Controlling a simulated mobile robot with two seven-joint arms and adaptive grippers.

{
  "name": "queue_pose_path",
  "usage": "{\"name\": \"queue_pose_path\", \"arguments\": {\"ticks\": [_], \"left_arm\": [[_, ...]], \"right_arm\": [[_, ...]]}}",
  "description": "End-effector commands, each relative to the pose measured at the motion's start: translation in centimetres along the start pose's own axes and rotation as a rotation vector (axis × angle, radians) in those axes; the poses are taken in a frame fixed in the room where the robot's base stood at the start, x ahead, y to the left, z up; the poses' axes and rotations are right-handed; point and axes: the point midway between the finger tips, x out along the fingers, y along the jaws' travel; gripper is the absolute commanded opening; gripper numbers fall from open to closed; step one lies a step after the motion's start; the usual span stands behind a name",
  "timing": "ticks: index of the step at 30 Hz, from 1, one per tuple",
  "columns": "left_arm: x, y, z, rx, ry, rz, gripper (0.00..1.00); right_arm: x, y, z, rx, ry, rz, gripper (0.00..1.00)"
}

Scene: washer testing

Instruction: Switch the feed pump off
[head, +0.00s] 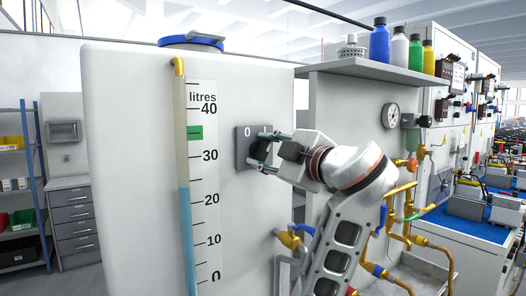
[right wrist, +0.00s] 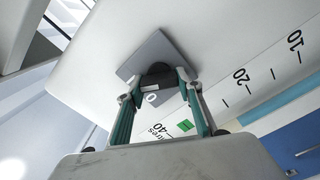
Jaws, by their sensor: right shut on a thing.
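The feed pump switch is a grey square plate (head: 242,160) on the front of the white tank, with a black knob (head: 259,150) and a "0" mark at its upper left. A second mark at its upper right is mostly hidden by my gripper. My right gripper (head: 265,149) reaches in from the right and is shut on the knob. In the right wrist view its two fingers (right wrist: 161,92) stand on either side of the knob (right wrist: 157,77), in front of the plate (right wrist: 150,52). Which mark the knob points to is hard to tell. My left gripper is not in view.
The tank (head: 130,160) has a level tube (head: 181,200) with blue water between 20 and 30 litres; a green mark (head: 195,132) sits between 30 and 40. Right of the arm are a bottle shelf (head: 360,66), a gauge (head: 390,116) and brass pipes (head: 400,190).

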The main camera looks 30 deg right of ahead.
Motion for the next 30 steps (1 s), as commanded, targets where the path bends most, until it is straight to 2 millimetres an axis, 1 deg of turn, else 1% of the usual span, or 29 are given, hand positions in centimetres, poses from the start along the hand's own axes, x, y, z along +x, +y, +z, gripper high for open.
{"name": "queue_pose_path", "arguments": {"ticks": [5, 11, 21, 30], "left_arm": [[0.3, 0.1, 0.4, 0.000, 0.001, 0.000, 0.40], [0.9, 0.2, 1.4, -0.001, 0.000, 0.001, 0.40], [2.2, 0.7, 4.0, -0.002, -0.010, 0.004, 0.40], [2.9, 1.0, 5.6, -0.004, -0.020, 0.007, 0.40]], "right_arm": [[0.0, -0.2, 0.1, -0.035, 0.001, -0.001, 0.14], [0.1, -0.4, 0.1, -0.143, 0.003, -0.002, 0.14], [0.1, -0.6, 0.2, -0.447, 0.002, -0.002, 0.14], [0.1, -0.7, 0.2, -0.723, 0.003, -0.003, 0.14]]}}
